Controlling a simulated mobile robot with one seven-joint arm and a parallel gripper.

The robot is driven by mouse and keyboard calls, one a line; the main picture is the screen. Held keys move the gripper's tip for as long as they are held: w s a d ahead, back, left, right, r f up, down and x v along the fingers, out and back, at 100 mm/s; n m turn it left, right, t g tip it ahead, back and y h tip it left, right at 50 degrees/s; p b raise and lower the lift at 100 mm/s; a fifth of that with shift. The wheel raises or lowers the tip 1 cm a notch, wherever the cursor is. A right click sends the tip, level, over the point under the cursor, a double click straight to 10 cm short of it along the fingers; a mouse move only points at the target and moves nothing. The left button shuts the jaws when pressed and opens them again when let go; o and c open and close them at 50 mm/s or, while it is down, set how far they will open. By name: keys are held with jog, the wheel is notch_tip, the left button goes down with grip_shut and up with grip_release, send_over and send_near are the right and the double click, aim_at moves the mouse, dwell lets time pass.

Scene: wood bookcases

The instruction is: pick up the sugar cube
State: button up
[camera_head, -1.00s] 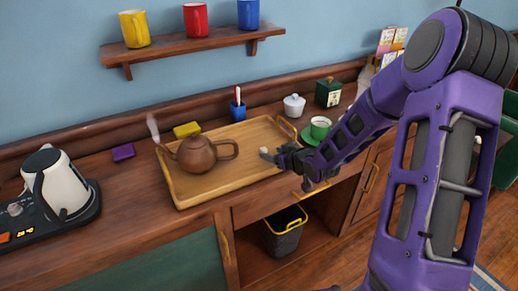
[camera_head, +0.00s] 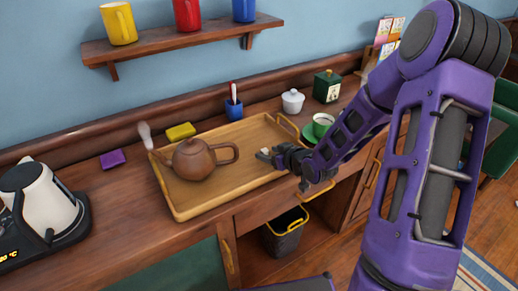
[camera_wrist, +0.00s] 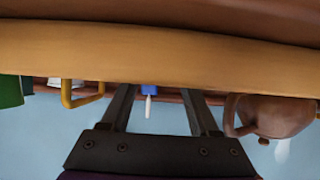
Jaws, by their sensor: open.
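I cannot make out a sugar cube for certain. A small pale patch (camera_head: 263,154) shows at the tip of my gripper in the head view; I cannot tell whether it is the cube or a fingertip. My gripper (camera_head: 272,156) is open at the right front part of the wooden tray (camera_head: 212,202). In the wrist view, which looks upside down, the two dark fingers of my gripper (camera_wrist: 160,98) are spread, with no cube visible between them. The tray's tan edge (camera_wrist: 150,50) crosses above them.
A brown teapot (camera_head: 195,160) stands on the tray, left of my gripper. Behind the tray are a blue cup (camera_head: 234,111) and a lidded white bowl (camera_head: 292,101). A bin (camera_head: 286,235) stands below.

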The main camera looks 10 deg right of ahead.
jog(key=shift+w+a+f, duration=0.1)
jog(key=shift+w+f, duration=0.05)
jog(key=shift+w, duration=0.1)
jog(key=shift+s, duration=0.1)
grip_shut()
dwell(0.3)
